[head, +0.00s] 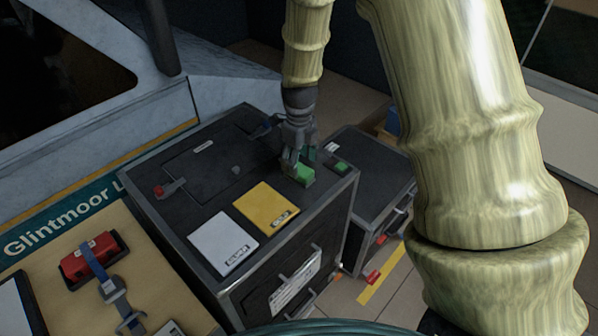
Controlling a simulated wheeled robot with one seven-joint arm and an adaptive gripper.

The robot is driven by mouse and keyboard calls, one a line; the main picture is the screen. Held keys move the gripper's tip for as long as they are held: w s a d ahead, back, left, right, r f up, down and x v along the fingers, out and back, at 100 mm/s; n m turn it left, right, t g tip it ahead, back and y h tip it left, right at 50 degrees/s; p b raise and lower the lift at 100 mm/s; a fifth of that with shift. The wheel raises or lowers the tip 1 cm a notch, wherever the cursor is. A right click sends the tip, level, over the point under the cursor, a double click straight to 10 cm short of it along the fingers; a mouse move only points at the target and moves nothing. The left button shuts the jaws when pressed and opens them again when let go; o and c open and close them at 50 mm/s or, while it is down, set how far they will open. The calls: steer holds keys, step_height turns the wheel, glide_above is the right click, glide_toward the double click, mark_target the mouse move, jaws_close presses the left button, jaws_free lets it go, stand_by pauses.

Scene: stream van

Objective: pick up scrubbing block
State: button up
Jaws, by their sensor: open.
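A small green block (303,175), which looks like the scrubbing block, lies near the right corner of the dark cabinet top (215,205). My gripper (297,163) points down right at the block, with its fingers open. The fingers partly hide the block's left and upper side. I cannot tell whether they touch it or stand on both sides of it.
A yellow card (266,208) and a white card (222,242) lie flat on the cabinet top. A red-knobbed latch (162,190) sits at its left. A lower dark cabinet (368,175) stands to the right. A red device (92,260) lies on the tan surface at lower left.

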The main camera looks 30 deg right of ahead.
mark_target(299, 168)
steer(key=shift+w+f+p, duration=0.2)
steer(key=shift+f+p, duration=0.55)
steer(key=shift+f, duration=1.4)
steer(key=c, duration=1.1)
